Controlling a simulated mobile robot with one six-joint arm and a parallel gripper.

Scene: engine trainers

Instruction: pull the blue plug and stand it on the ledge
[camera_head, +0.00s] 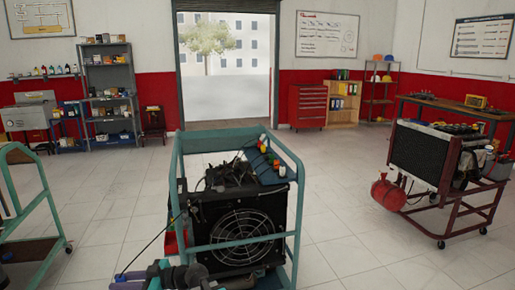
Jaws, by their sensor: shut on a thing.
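My gripper (124,281) is low at the bottom left of the engine trainer (237,240), partly cut off by the lower edge. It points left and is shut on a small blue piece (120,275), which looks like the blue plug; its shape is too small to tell. A thin dark line slants from there up to the trainer's left side. My gripper is well below and left of the ledge.
Teal frame bars (232,243) surround the black radiator fan, between my gripper and the ledge. A red container (172,241) hangs at the trainer's left side. Another teal trolley (33,215) stands left, and a dark red one (447,180) right. Floor between them is clear.

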